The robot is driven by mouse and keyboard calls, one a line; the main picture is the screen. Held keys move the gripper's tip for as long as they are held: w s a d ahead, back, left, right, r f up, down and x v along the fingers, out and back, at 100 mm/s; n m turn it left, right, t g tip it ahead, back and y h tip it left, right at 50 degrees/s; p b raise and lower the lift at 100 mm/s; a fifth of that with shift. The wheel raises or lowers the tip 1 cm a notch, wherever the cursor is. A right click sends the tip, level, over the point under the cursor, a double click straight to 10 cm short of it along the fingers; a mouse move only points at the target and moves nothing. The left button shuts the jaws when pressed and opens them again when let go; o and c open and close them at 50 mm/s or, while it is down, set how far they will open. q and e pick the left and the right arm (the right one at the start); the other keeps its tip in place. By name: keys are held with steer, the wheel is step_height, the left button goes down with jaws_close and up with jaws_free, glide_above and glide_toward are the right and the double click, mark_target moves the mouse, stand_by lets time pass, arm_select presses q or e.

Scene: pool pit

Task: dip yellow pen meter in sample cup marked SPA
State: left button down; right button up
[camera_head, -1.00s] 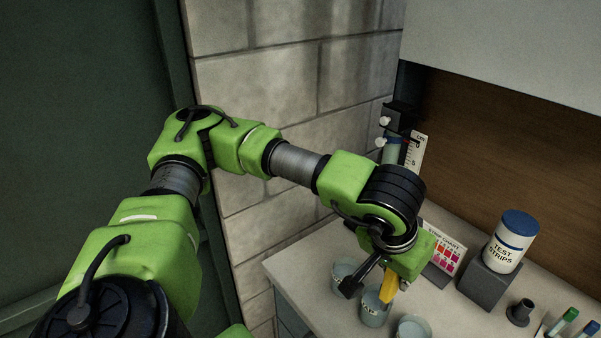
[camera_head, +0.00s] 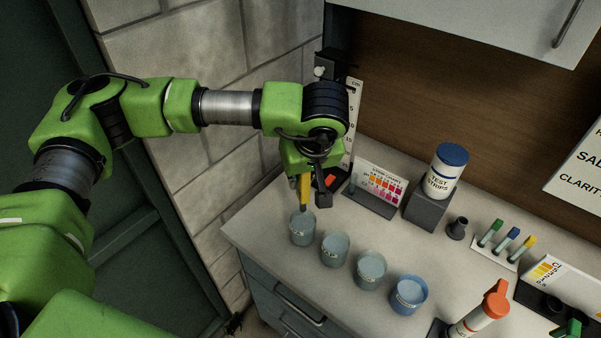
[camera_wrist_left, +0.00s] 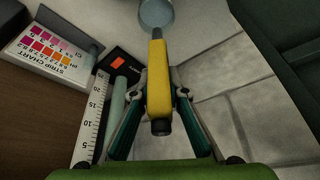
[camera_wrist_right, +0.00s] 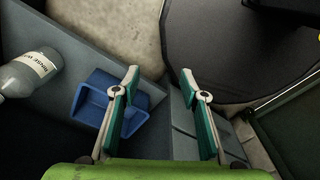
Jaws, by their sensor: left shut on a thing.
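My left gripper (camera_head: 312,178) is shut on the yellow pen meter (camera_head: 304,190), which points down. In the left wrist view the pen meter (camera_wrist_left: 158,85) lies between the two fingers (camera_wrist_left: 158,92). Its lower end is at the leftmost sample cup (camera_head: 302,230); I cannot tell whether it is inside the rim. That view also shows a cup (camera_wrist_left: 156,14) at the pen's far end. Several cups stand in a row on the counter, including a second cup (camera_head: 335,250), a third cup (camera_head: 370,270) and a bluer cup (camera_head: 408,295). Their labels are too small to read. My right gripper (camera_wrist_right: 160,80) is open and empty.
Behind the cups stand a strip chart (camera_head: 378,188), a test strips jar (camera_head: 445,172) on a grey block, and a small black holder (camera_head: 457,228). Capped vials (camera_head: 514,240) are to the right. A blue bin (camera_wrist_right: 88,100) is below my right gripper.

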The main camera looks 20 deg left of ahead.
mark_target(301, 202)
arm_select(q)
steer(key=shift+f, duration=0.9)
steer(key=shift+f+b, duration=0.8)
steer(key=shift+f, duration=0.1)
step_height(301, 202, down, 4)
steer(key=b, duration=0.4)
steer(key=shift+f+b, duration=0.25)
steer(key=shift+b, duration=0.15)
arm_select(e)
step_height(301, 202, down, 6)
steer(key=w, duration=0.1)
steer(key=shift+a+f, duration=0.2)
steer(key=shift+a, duration=0.25)
steer(key=shift+d, duration=0.2)
steer(key=shift+f, duration=0.1)
